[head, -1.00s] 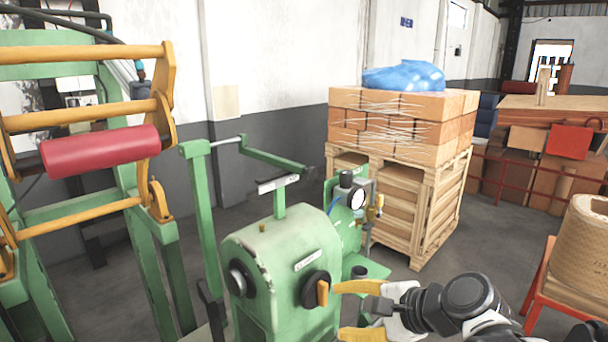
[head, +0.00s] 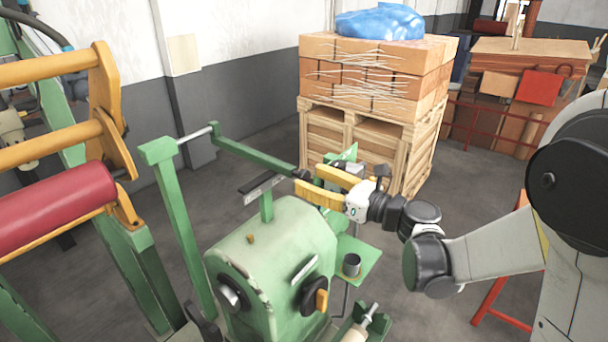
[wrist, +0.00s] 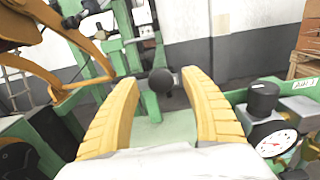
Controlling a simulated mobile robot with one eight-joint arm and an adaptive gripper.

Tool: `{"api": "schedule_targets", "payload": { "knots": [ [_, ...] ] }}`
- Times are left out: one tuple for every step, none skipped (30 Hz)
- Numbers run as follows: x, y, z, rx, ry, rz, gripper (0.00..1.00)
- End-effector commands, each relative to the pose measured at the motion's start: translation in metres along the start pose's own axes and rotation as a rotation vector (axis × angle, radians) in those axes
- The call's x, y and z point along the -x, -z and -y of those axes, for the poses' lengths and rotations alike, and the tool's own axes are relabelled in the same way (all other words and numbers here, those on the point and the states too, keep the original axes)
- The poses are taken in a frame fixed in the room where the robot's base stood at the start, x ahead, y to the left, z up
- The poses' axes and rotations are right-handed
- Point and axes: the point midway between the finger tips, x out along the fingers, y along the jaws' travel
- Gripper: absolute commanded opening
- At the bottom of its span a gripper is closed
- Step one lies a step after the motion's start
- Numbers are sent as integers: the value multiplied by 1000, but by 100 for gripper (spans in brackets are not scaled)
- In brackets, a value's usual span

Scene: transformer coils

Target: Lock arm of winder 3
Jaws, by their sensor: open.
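The green winder (head: 285,245) stands in the middle of the head view. Its long green arm (head: 258,155) slants from the top of a green post toward the winder's back and ends near my gripper. My gripper (head: 308,184) is open at that end, its yellow fingers pointing left. In the wrist view a round black knob (wrist: 161,81) shows between the spread fingertips of my gripper (wrist: 159,88). I cannot tell whether the fingers touch it. No number is readable on the winder.
A gauge (wrist: 274,142) sits close to the right finger in the wrist view. A black knob with a yellow handle (head: 320,300) is on the winder's front. A yellow frame with a red roll (head: 50,208) stands at left. A pallet of boxes (head: 375,75) stands behind.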

Motion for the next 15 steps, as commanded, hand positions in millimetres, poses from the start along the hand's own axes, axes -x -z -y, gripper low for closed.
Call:
{"api": "schedule_targets", "payload": {
  "knots": [
    [-7, 0, 0, 0, -1, 0, 54],
    [-11, 0, 0, 0, -1, 0, 54],
    [-15, 0, 0, 1, -1, 0, 54],
    [-17, 0, 0, 1, -1, 0, 54],
    [-19, 0, 0, 1, 0, 0, 54],
    [-21, 0, 0, 1, 0, 0, 54],
    [-22, 0, 0, 1, 1, 0, 54],
    [-22, 0, 0, 1, 1, 0, 54],
    [-23, 0, 1, 1, 2, 0, 54],
    [-23, 0, 1, 1, 2, -1, 54],
    [-23, 0, 1, 1, 2, -1, 54],
    [-22, 0, 1, 1, 2, -1, 54],
    [-22, 0, 0, 1, 2, -1, 54],
    [-22, 0, 0, 1, 2, -1, 54],
    [-22, 0, 0, 1, 2, -1, 53]
  ]
}}
